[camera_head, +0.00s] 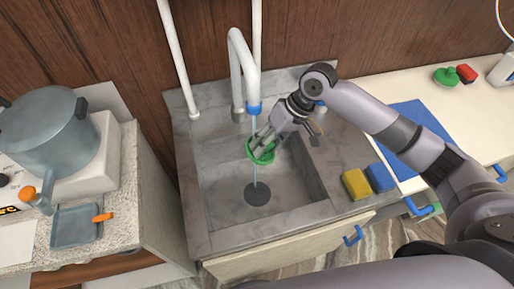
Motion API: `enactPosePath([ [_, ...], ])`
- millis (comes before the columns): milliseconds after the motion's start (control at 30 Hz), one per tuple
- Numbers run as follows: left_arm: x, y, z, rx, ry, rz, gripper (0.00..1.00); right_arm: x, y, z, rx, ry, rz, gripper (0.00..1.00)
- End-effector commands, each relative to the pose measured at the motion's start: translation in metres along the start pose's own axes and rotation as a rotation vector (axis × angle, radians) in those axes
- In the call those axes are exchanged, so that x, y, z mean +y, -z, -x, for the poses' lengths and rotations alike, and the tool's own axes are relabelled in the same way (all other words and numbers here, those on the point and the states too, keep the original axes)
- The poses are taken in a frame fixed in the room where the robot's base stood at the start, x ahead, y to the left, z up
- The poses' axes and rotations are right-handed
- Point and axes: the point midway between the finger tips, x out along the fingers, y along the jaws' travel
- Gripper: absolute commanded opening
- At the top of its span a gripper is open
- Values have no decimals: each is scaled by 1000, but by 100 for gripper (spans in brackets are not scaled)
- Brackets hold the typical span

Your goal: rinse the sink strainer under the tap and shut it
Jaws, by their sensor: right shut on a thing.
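A green round sink strainer (262,156) is held in my right gripper (262,141), over the back part of the grey stone sink (290,183). The gripper is shut on it. The white tap (239,60) with a blue nozzle ring stands behind the sink, and a thin stream of water (254,170) comes down at the strainer and on toward the dark round drain (257,194). Whether the water passes through the strainer or just in front of it I cannot tell. My left gripper is not in view.
A yellow sponge (356,184) and a blue sponge (379,178) lie at the sink's right front edge. A blue mat (405,150) lies on the right counter. A large pot (45,130) stands on the left stove. The sink's front basin is clear.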

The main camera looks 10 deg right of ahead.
Motion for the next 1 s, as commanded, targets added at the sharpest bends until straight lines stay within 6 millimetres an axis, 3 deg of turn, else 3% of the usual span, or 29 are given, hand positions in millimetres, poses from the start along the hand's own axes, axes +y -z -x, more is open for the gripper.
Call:
enactPosePath([
  [1000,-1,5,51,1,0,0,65,7,-75,15,-1,-1,1,6],
])
